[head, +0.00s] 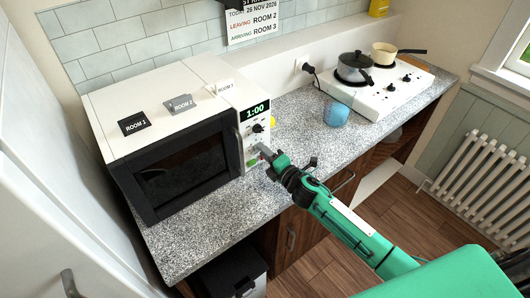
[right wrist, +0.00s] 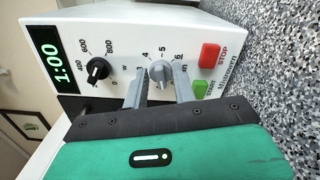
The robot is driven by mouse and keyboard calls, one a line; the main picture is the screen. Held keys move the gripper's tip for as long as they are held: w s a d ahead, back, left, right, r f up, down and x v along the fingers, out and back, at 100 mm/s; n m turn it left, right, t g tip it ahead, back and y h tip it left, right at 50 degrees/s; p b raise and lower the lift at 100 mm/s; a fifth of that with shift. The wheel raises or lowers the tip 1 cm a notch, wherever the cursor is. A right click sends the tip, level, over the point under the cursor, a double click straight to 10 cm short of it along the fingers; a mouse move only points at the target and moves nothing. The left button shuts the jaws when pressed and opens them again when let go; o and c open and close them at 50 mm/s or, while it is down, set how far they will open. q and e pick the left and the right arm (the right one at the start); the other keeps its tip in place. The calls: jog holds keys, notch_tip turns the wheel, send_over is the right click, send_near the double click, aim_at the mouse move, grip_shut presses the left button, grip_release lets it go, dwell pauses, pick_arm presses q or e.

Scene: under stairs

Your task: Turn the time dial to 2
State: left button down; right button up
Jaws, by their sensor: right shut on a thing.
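The white microwave (head: 222,78) stands on the speckled counter, its black door facing me. Its display (head: 254,111) reads 1:00, also in the right wrist view (right wrist: 50,62). The grey time dial (right wrist: 160,71) is on the control panel, with numbers 3 to 6 showing around it; the 2 is hidden by a finger, and I cannot tell exactly where the dial points. My right gripper (right wrist: 160,84) is shut on the time dial, a finger on each side of it. In the head view the right gripper (head: 264,151) covers the dial. My left gripper is not in view.
The black power dial (right wrist: 97,70) sits beside the time dial. Red stop (right wrist: 210,55) and green start (right wrist: 200,90) buttons are close on the other side. A blue cup (head: 335,114) and a hob (head: 385,92) with two pans stand to the right.

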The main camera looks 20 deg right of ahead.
jog(key=m, duration=0.7)
jog(key=m+p, duration=0.1)
jog(key=m, duration=0.3)
jog(key=shift+f, duration=0.25)
jog(key=shift+m, duration=0.4)
jog(key=o, duration=0.6)
jog(key=b+v, duration=0.4)
jog(key=v, duration=0.9)
jog(key=shift+s+d, duration=0.1)
jog(key=shift+s, duration=0.3)
